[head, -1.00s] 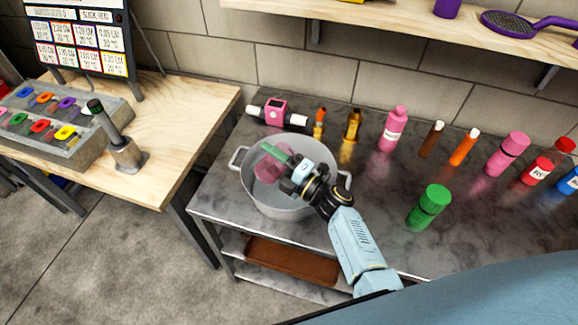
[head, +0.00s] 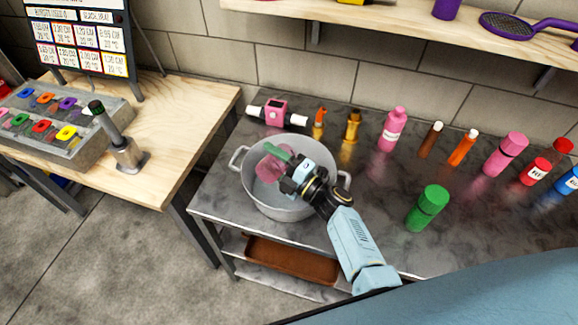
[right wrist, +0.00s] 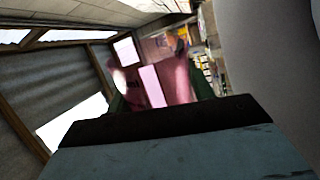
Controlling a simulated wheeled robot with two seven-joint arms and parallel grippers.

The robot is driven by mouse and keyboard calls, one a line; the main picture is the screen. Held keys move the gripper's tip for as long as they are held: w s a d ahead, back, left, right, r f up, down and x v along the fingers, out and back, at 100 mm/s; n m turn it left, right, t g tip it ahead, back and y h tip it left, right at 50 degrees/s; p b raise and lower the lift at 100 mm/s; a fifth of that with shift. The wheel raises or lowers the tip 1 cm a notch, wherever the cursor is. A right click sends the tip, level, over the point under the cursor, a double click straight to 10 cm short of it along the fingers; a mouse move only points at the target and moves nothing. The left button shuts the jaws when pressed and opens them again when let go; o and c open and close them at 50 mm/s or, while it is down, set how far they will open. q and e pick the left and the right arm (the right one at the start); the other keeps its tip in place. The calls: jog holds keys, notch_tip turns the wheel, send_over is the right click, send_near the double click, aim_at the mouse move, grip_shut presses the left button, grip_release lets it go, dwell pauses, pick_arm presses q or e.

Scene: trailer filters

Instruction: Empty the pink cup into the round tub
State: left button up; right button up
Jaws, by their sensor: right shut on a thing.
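The round tub (head: 262,203) is a grey metal pot with two side handles, standing on the left part of the metal table. The pink cup (head: 267,172) is see-through and is held over the tub's opening, at its left side. It looks tilted. My right gripper (head: 280,160), with green fingers, is shut on the cup. In the right wrist view the cup (right wrist: 178,82) shows pink and blurred between the dark green fingers. I cannot tell whether anything is left in the cup or lies in the tub. My left gripper is not in view.
Behind the tub stand a pink device (head: 275,112), a small orange bottle (head: 319,124) and a gold bottle (head: 352,128). A pink bottle (head: 392,130) and a green cylinder (head: 428,208) stand to the right. A wooden table (head: 185,125) is on the left.

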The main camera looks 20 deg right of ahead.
jog(key=shift+w+d+r+m+p, duration=0.15)
jog(key=shift+d+r+m+p, duration=0.05)
jog(key=shift+m+p, duration=0.55)
jog(key=shift+w+d+f+m+h, duration=0.15)
jog(key=shift+f+m, duration=0.1)
jog(key=shift+m, duration=0.3)
jog(key=shift+w+d+f+m+h, duration=0.15)
jog(key=shift+f+m, duration=0.1)
jog(key=shift+m, duration=0.25)
dwell(0.5)
jog(key=shift+w+d+r+m+h+p, duration=0.15)
jog(key=shift+d+m+h+p, duration=0.05)
jog(key=shift+m+p, duration=0.5)
jog(key=shift+w+d+r+m+h+p, duration=0.1)
jog(key=shift+w+d+m+h+p, duration=0.1)
jog(key=shift+m+p, duration=0.45)
dwell(0.8)
jog(key=shift+w+d+m+p, duration=0.1)
jog(key=shift+d+m+p, duration=0.05)
jog(key=shift+m+p, duration=0.4)
dwell(0.9)
